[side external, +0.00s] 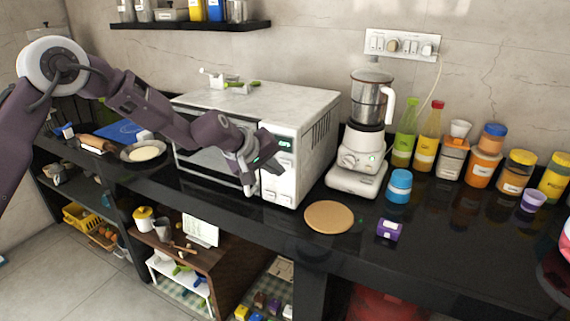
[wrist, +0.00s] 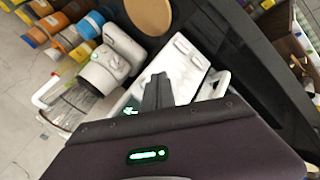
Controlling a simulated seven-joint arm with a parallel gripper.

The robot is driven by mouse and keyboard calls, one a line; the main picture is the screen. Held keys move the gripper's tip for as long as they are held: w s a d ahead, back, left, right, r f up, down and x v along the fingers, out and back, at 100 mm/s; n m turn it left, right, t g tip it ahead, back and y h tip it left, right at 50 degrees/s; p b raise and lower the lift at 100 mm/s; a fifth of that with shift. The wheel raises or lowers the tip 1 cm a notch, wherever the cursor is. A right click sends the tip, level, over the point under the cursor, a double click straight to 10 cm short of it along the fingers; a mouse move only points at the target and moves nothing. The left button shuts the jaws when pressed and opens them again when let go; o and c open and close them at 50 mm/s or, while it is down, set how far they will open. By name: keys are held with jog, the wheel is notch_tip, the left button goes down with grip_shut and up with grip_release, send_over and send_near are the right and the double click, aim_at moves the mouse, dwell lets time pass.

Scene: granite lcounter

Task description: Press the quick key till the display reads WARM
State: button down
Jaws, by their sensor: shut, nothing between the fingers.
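The white microwave (side external: 310,120) stands on the dark counter, its control panel at the right of its front. The panel (wrist: 176,66) fills the middle of the wrist view, with pale keys on it. The lit green display (side external: 285,144) is at the top of the panel; it shows in the wrist view (wrist: 130,110), but I cannot read its text. I cannot tell which key is the quick key. My gripper (side external: 277,167) is shut and empty in front of the panel. Its fingertips (wrist: 158,77) overlap the panel in the wrist view; I cannot tell whether they touch it.
The microwave's door handle (wrist: 215,84) is close beside my fingers. A blender (side external: 360,150) stands right of the microwave. Bottles and jars line the wall.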

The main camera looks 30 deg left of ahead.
jog(key=shift+w, duration=0.1)
dwell(0.7)
jog(key=shift+w, duration=0.35)
jog(key=shift+w, duration=0.35)
dwell(0.6)
jog(key=shift+s, duration=0.8)
jog(key=s, duration=0.5)
jog(key=shift+r, duration=0.1)
dwell(0.8)
